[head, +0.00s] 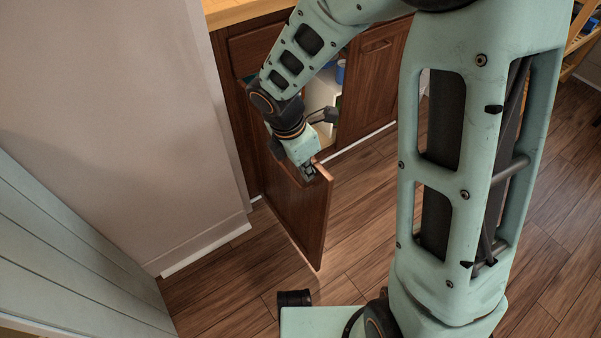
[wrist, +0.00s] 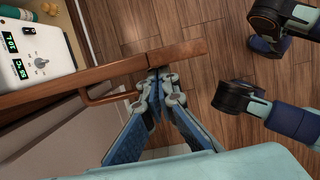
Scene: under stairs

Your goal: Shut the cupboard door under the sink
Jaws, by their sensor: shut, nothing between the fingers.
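The cupboard door (head: 297,215) is brown wood and stands open, swung out from the cabinet front (head: 262,50). My gripper (head: 309,174) is at the door's top edge, near its free end. In the wrist view the door's top edge (wrist: 185,55) crosses the picture, and a bar handle (wrist: 98,97) shows on its outer face. My gripper (wrist: 157,82) is shut and empty on that handle side, close against the door by the handle's end. I cannot tell if it touches. My arm hides part of the cupboard opening.
A white device with green digits (wrist: 35,60) is inside the cupboard, beyond the door's inner side. A blue item (head: 340,70) also shows in there. A wall (head: 150,110) stands close on the left. The wooden floor (head: 365,190) right of the door is clear.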

